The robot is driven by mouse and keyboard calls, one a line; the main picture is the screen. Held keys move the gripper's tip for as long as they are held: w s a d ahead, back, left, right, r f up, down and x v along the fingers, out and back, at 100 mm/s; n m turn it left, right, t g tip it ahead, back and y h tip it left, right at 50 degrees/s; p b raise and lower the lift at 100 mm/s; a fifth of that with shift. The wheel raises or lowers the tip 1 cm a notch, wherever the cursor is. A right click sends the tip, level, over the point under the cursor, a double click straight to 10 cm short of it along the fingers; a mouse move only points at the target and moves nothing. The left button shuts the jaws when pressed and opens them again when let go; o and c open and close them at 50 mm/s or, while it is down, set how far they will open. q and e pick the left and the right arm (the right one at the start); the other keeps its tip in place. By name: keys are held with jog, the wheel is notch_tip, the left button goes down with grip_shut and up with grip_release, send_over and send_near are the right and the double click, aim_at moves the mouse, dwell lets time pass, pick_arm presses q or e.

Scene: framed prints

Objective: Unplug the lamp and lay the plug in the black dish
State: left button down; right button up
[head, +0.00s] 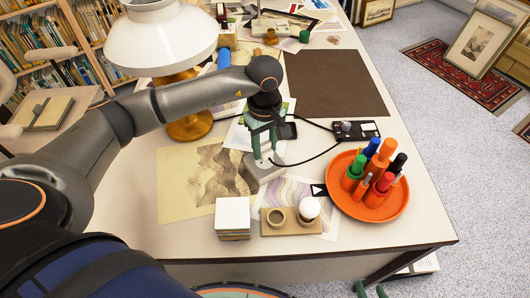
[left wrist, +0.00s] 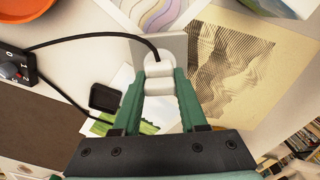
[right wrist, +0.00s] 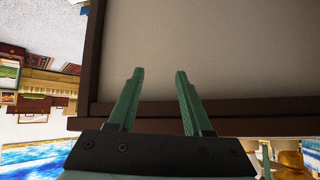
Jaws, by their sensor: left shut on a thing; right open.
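My left gripper (head: 262,143) is shut on the white plug (left wrist: 158,75), pointing down at a pale grey socket block (head: 266,172) on the table. The plug is at the block; I cannot tell whether it is seated. A black cord runs from it to a black control box (head: 356,132) with a knob. The lamp, with white shade (head: 160,38) and brass base (head: 188,122), stands at the left, partly behind my left arm. The small black dish (head: 288,130) lies just beyond the gripper; it also shows in the left wrist view (left wrist: 104,97). My right gripper (right wrist: 156,85) is open and empty, below the table's front.
An orange tray (head: 370,210) with markers stands to the right. Near the front edge are a stack of square cards (head: 233,217) and a tan holder (head: 290,222) with a white ball. Prints lie around the block. A dark brown mat (head: 335,85) lies behind.

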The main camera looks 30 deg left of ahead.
aim_at(264, 143)
pick_arm(q)
jog(key=shift+r+p, duration=0.9)
jog(key=shift+r, duration=0.85)
